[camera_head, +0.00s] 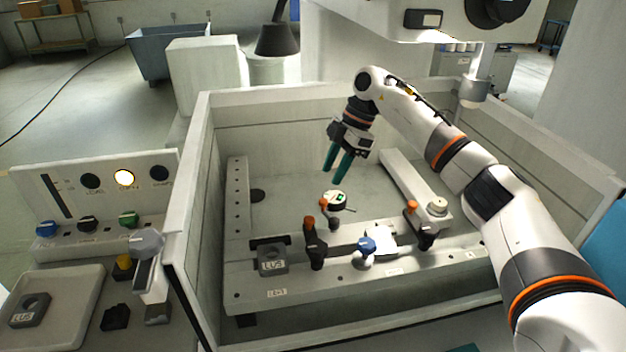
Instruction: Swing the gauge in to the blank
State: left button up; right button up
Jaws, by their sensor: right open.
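The gauge (335,199) looks like a small round dial with a pale face and a green mark. It stands on a dark post behind the front rail, with a thin dark stem to its right. A grey blank (272,262) marked with letters sits at the left of the rail, beside an orange-topped clamp (315,245). My right gripper (335,170) reaches in from the right, its teal fingers pointing down, open and empty. Its tips appear just above and behind the gauge, apart from it. My left gripper is out of view.
Another orange-topped clamp (426,230) and a blue knob (366,246) stand along the rail. Tank walls (190,200) enclose the work area. A tray (70,287) with a similar grey block lies outside at left, below a panel with a lit lamp (124,178). The tank floor behind the rail is mostly clear.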

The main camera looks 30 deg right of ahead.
aim_at(324, 200)
jog(key=shift+s+d+f, duration=0.1)
jog(key=shift+s+d, duration=0.05)
jog(key=f, duration=0.1)
jog(key=s+a+f+p, duration=0.1)
jog(key=a+f, duration=0.1)
jog(key=shift+s+a+f, duration=0.1)
jog(key=shift+s+f, duration=0.15)
jog(key=shift+f, duration=0.1)
jog(key=shift+w+a+f+p, duration=0.15)
jog(key=shift+w+f+p, duration=0.05)
jog(key=shift+f, duration=0.25)
jog(key=shift+w+a+f+p, duration=0.1)
jog(key=shift+w+f+p, duration=0.1)
jog(key=shift+f, duration=0.25)
jog(key=shift+s+a+f, duration=0.1)
jog(key=shift+s, duration=0.1)
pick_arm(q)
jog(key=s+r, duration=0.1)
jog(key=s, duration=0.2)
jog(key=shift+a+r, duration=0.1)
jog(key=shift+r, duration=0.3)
pick_arm(e)
grip_shut()
